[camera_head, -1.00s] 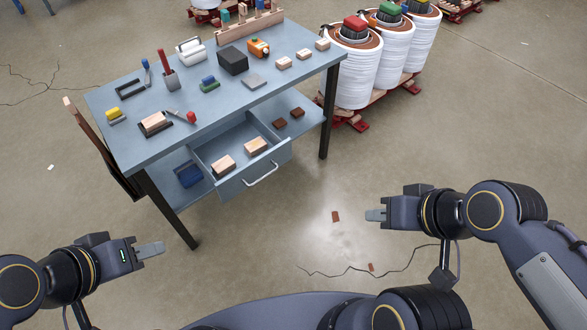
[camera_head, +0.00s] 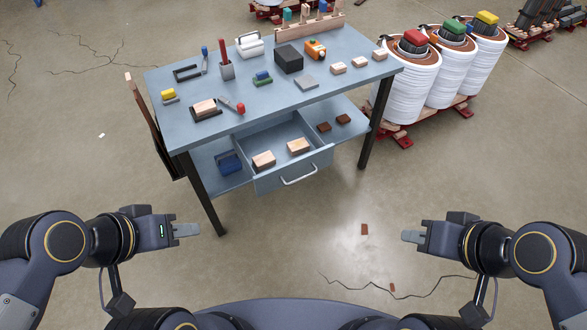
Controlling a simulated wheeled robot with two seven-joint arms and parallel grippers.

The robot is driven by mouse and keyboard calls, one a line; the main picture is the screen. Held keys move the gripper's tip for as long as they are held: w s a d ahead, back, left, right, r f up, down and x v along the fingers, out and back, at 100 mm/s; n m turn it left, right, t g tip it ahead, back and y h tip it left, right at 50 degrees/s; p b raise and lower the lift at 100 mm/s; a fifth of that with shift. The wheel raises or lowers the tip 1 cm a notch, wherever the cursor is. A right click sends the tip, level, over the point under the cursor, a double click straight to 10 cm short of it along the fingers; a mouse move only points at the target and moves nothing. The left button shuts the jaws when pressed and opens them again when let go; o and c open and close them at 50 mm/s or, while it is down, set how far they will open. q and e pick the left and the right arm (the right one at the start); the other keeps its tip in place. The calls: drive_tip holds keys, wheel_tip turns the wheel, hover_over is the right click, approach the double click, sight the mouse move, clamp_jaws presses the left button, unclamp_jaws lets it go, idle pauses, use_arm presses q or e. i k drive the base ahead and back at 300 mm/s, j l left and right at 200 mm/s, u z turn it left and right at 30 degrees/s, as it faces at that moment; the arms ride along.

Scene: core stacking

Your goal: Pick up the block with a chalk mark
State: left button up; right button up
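Several pale wooden blocks are in view. One block (camera_head: 204,107) sits on a dark pad at the front left of the blue-grey table (camera_head: 215,132). Three smaller blocks lie along its right side, such as this one (camera_head: 338,67). Two blocks, one left (camera_head: 264,160) and one right (camera_head: 298,146), lie in the open drawer (camera_head: 268,183). I cannot make out a chalk mark on any. My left gripper (camera_head: 198,230) and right gripper (camera_head: 404,236) are over the floor in front of the table, apart from everything. Both are seen side-on, so their finger gap is hidden.
The table also holds a black box (camera_head: 289,58), a grey pen cup (camera_head: 226,70), an orange item (camera_head: 315,49) and a red-handled tool (camera_head: 233,105). Brown blocks (camera_head: 343,119) lie on the lower shelf. White spools (camera_head: 408,91) stand at right. The floor in front is clear except small fragments.

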sight(263, 160)
drive_tip(key=i+j, duration=0.2)
drive_tip(key=j, duration=0.2)
drive_tip(key=i+j+z, duration=0.2)
drive_tip(key=j+z, duration=0.15)
drive_tip(key=i+j+z, duration=0.1)
drive_tip(key=j+z, duration=0.25)
drive_tip(key=j, duration=0.2)
drive_tip(key=j+z, duration=0.3)
drive_tip(key=j, duration=0.15)
drive_tip(key=z, duration=0.85)
drive_tip(key=i+j, duration=0.05)
